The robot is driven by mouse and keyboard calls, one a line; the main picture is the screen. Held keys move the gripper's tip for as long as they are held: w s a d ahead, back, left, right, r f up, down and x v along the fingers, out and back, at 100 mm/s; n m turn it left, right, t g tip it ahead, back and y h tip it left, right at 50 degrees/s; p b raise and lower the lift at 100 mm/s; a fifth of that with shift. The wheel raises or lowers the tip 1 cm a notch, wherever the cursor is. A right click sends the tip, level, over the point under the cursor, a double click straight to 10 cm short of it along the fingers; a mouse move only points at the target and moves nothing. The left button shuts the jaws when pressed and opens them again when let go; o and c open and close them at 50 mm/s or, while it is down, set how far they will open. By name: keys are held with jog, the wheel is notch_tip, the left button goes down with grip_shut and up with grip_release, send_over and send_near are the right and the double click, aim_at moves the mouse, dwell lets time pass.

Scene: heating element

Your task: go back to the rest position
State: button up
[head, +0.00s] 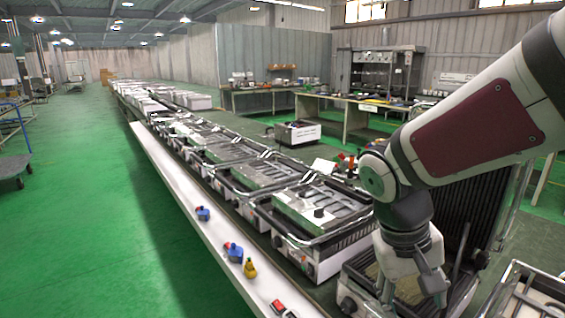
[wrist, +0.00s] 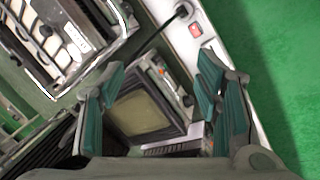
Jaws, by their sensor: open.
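My gripper is open in the wrist view (wrist: 161,68), its two teal-padded fingers spread wide with nothing between the pads. Below and between the fingers is an open grill unit (wrist: 145,112) with a tan square inside a dark frame; its distance from the fingers is hard to judge. In the head view my arm reaches in from the right and bends down over the same area, where a grill body with dark ribbed walls (head: 463,215) stands open. My wrist hides part of it.
A line of grill units (head: 318,210) runs away to the back left. A white ledge (head: 185,190) beside it carries blue-and-red items (head: 234,252), a yellow item (head: 249,268) and a red switch (head: 278,306). The green floor (head: 90,230) at left is mostly clear. Workbenches (head: 345,108) stand behind.

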jog(key=s+r+t+y+p, duration=0.1)
jog(key=s+r+t, duration=0.1)
jog(key=s+r, duration=0.2)
jog(key=s+a+r+t+y+p, duration=0.1)
jog(key=s+r, duration=0.3)
jog(key=s, duration=0.5)
jog(key=shift+a+r+t+y, duration=0.2)
jog(key=shift+r+t+y, duration=0.1)
jog(key=shift+t+y, duration=0.4)
jog(key=shift+d, duration=0.1)
